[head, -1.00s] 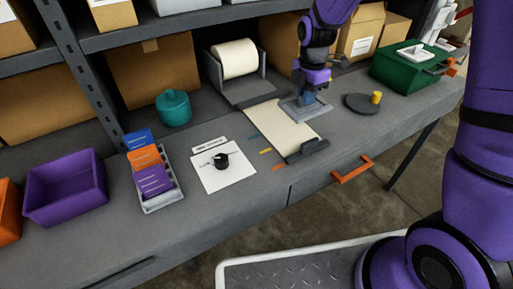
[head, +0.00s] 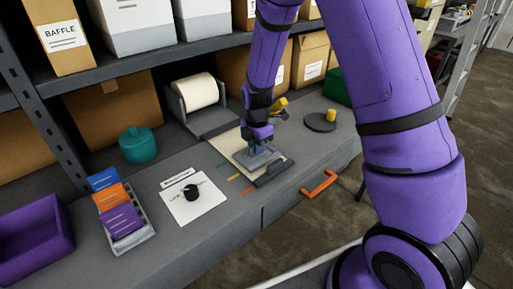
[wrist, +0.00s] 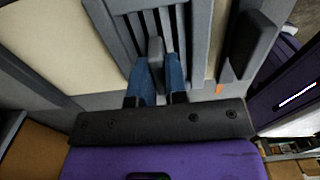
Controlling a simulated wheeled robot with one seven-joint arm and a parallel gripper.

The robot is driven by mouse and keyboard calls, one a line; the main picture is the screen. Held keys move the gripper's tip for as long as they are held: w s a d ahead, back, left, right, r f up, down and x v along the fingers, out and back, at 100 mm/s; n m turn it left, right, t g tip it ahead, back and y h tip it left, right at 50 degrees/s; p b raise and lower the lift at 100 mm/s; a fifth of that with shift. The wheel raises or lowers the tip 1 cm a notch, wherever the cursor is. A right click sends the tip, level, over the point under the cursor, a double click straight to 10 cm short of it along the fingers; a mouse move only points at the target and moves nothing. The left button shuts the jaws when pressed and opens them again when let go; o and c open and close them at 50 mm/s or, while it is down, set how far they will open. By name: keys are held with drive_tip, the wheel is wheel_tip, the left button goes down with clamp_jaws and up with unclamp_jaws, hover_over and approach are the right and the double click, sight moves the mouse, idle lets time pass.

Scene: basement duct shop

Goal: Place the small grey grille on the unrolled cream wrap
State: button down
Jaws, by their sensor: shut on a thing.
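My gripper (head: 258,143) is shut on the small grey grille (head: 249,161), above the front part of the unrolled cream wrap (head: 227,142). In the wrist view, the blue fingers (wrist: 157,82) close on an upright grey tab (wrist: 156,52) of the grille. The slatted grille (wrist: 117,34) shows beyond them, with cream wrap (wrist: 50,40) on both sides of it. The grille looks roughly flat and low over the wrap. I cannot tell whether it touches it. My gripper hides part of the grille and wrap in the head view.
A dark holding bar (head: 274,174) lies across the wrap's front end, close to the grille. The wrap's roll (head: 196,92) sits in a grey holder behind. A round dark disc with a yellow knob (head: 320,122) is to the right. A white card (head: 194,204) lies left.

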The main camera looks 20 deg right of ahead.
drive_tip(key=shift+f, duration=0.3)
drive_tip(key=shift+f, duration=0.15)
drive_tip(key=c, duration=1.1)
unclamp_jaws()
drive_tip(key=shift+c, duration=0.2)
